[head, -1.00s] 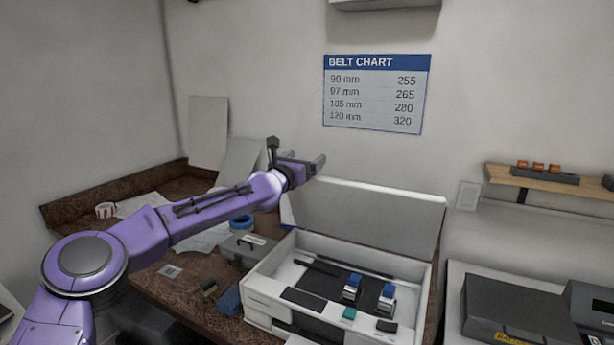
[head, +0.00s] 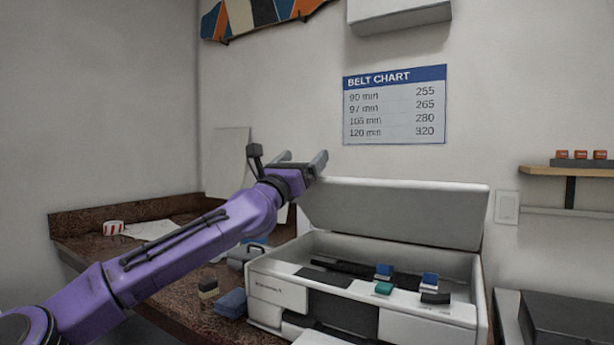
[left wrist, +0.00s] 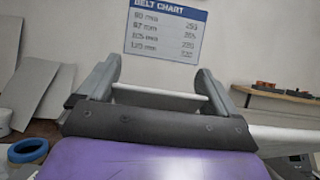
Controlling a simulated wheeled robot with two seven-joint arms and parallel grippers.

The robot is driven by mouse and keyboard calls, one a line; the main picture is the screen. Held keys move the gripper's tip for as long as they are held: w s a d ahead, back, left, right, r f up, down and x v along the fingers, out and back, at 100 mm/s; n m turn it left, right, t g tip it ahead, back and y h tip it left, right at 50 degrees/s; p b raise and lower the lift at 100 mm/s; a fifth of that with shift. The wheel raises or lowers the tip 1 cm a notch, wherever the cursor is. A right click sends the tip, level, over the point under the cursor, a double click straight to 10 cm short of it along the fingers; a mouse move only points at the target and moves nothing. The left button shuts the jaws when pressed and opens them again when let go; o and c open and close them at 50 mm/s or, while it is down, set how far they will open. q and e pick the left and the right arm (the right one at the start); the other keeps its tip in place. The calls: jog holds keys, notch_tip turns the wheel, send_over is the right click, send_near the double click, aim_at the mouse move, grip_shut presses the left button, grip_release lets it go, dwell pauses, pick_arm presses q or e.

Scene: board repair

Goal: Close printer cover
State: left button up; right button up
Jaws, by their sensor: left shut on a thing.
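The white printer (head: 275,297) stands on the brown counter with its cover (head: 400,212) raised at the back, leaning open. Several small blue, teal and dark parts (head: 384,272) sit at its opening. My left gripper (head: 305,157) is at the cover's upper left corner, its two fingers apart with a thing between them. In the left wrist view the cover's pale edge (left wrist: 160,97) runs between the fingers. The exact contact is hard to see. My right gripper is not in view.
A grey-blue case (head: 243,256) and a blue block (head: 232,303) lie left of the printer. A striped cup (head: 113,228) and papers are farther left. A dark machine (head: 570,320) stands at the right. A wall shelf (head: 565,170) is above it.

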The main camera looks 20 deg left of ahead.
pick_arm(q)
jog(key=shift+s+a+f+b, duration=0.1)
jog(key=shift+s+f+b, duration=0.3)
jog(key=shift+s+b, duration=0.05)
jog(key=o, duration=1.2)
jog(key=shift+c, duration=0.2)
jog(key=shift+s+a+r, duration=0.1)
jog(key=shift+s, duration=0.05)
